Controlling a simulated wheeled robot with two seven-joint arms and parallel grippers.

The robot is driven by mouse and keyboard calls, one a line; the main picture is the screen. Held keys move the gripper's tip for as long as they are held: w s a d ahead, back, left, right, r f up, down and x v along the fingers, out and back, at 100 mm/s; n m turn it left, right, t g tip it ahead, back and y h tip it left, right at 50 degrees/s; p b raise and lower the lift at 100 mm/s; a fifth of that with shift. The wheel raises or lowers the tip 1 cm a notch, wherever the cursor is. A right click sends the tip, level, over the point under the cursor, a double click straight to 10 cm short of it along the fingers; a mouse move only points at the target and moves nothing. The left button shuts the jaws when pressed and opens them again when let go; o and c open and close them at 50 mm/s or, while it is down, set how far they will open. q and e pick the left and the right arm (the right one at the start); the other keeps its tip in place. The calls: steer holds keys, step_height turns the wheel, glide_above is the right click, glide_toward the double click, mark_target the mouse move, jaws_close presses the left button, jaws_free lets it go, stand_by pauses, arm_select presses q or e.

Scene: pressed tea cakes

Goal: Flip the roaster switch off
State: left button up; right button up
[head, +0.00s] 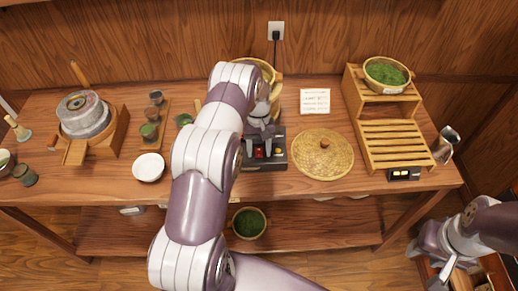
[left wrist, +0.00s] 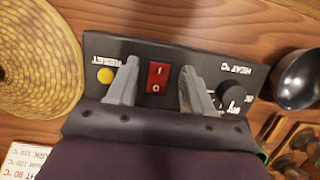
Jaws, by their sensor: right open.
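The roaster's dark control panel (head: 264,165) sits at the front middle of the table, and it fills the middle of the left wrist view (left wrist: 205,62). Its red rocker switch (left wrist: 158,76) is marked I and O; I cannot tell which side is pressed. A yellow RESET button (left wrist: 105,75) and a black HEAT knob (left wrist: 232,94) flank it. My left gripper (head: 262,142) is over the panel. Its fingers (left wrist: 157,88) are apart, one on each side of the switch, with nothing between them gripped. My right gripper (head: 442,268) is open and empty at the lower right, off the table.
A round woven lid (head: 322,155) lies right of the panel, with a wooden rack (head: 392,143) beyond it. A white bowl (head: 148,167) and a stone mill (head: 84,116) stand to the left. My left arm hides part of the table. A basket (head: 249,223) sits on the lower shelf.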

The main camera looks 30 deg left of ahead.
mark_target(259, 153)
arm_select(q)
step_height(259, 153, up, 4)
steer(key=shift+f+p, duration=0.1)
steer(key=shift+p, duration=0.75)
steer(key=d+r+p, duration=0.1)
steer(key=d+r, duration=0.6)
steer(key=d, duration=0.4)
steer(key=shift+d+r, duration=0.15)
steer(key=shift+d, duration=0.15)
